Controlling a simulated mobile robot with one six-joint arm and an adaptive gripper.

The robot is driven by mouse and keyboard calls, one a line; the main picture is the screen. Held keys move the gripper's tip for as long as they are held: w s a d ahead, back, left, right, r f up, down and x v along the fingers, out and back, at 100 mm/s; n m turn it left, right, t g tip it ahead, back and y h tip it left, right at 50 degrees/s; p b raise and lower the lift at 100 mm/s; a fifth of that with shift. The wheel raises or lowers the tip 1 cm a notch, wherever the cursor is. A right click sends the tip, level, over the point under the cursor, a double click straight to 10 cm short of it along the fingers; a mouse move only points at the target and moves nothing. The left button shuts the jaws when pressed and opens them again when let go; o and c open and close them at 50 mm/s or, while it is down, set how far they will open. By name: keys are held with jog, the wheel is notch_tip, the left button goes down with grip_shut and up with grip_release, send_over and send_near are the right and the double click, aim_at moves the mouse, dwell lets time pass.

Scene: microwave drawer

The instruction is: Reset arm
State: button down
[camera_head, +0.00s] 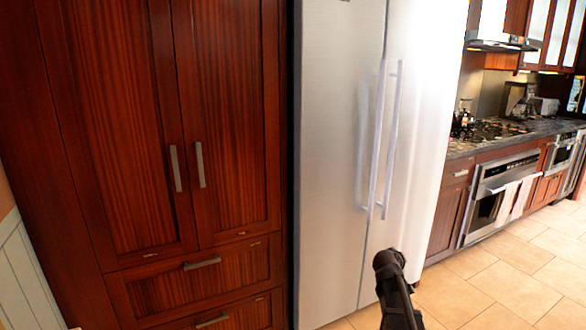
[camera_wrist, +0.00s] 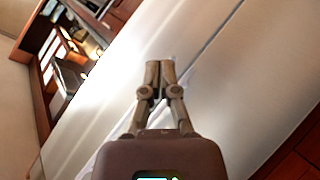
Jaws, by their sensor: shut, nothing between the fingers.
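My gripper (camera_wrist: 160,72) shows in the middle of the wrist view with its two fingers together and nothing between them. It points toward the pale steel front of the fridge (camera_wrist: 225,85), and I cannot tell how far off that front is. In the head view a dark part of my arm stands at the bottom, in front of the lower right fridge door. The fridge (camera_head: 335,170) has two shut doors with long vertical handles (camera_head: 383,140) side by side. My gripper is not holding either handle.
A tall dark red wood cabinet (camera_head: 110,130) with shut doors and drawers (camera_head: 195,290) stands at the left. A counter with a stove (camera_head: 495,131) and an oven (camera_head: 490,208) with hanging towels is at the right. The tiled floor (camera_head: 505,285) there is clear.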

jog(key=s+a+f+m+g+y, duration=0.1)
jog(key=s+a+f+g+y, duration=0.15)
jog(key=s+a, duration=0.5)
jog(key=s+a+f+g+y, duration=0.25)
jog(key=s+a+g, duration=0.2)
jog(key=s, duration=0.65)
jog(key=s+a+f+m+g+y, duration=0.15)
jog(key=s+a+f, duration=0.25)
jog(key=s+a, duration=0.4)
notch_tip(320, 180, up, 21)
jog(key=d+p, duration=0.1)
jog(key=p, duration=2)
jog(key=shift+s+d+f+g+y, duration=0.15)
jog(key=shift+s+g+y, duration=0.25)
jog(key=shift+g+y, duration=0.05)
